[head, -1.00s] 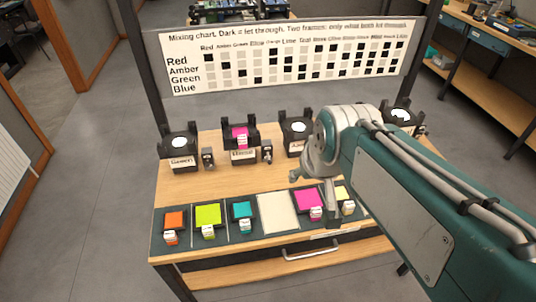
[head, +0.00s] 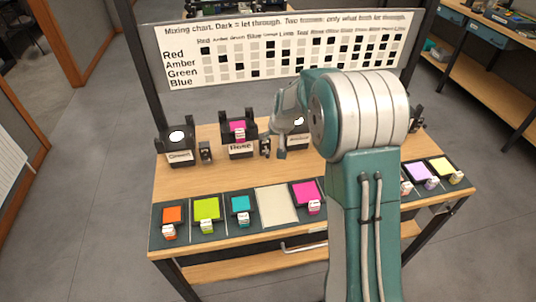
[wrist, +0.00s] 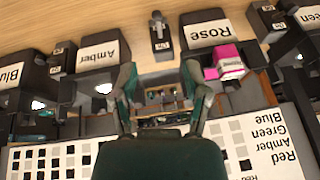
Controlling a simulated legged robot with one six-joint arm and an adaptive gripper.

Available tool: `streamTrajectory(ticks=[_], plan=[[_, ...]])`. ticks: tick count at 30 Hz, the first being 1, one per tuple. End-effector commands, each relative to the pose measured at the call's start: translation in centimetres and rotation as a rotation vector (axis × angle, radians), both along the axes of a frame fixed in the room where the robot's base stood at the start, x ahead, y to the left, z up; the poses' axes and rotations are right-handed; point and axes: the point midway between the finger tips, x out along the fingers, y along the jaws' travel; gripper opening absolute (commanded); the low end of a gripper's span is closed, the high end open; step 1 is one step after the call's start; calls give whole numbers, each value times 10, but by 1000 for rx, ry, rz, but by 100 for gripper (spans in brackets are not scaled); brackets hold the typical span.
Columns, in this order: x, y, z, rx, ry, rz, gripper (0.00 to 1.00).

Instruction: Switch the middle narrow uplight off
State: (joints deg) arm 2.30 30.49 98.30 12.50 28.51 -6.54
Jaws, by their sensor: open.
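Dark uplights with name cards stand in a row: Green (head: 178,156), Rose (head: 240,148) and Amber (head: 298,141), partly hidden by my arm. Green and Amber glow white on top. Rose bears a magenta frame with a white tab, which also shows in the wrist view (wrist: 229,60). Small switch posts stand beside Green (head: 205,151) and beside Rose (head: 265,147). In the wrist view, one post (wrist: 158,30) stands between the Amber and Rose cards. My gripper (wrist: 160,88) is open and empty there, apart from this post. Which uplight is the middle narrow one is unclear.
The mixing chart board (head: 280,50) stands behind the uplights. Coloured frames with white tabs lie along the front, including orange (head: 172,215), lime (head: 206,208) and teal (head: 240,204). The table (head: 190,185) is bare between rows. My arm hides its right part.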

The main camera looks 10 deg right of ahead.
Motion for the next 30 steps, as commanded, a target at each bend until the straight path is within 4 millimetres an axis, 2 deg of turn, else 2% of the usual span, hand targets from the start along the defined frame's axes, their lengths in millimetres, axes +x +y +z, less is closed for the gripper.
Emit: streamTrajectory(ticks=[1, 3, 11, 24, 30], plan=[[7, -1, -14, 2, 5, -4, 60], [14, -2, -26, 4, 7, -8, 60], [23, -1, -46, 6, 8, -11, 60], [52, 6, -115, 6, 9, -11, 60], [59, 7, -131, 6, 7, -11, 60]])
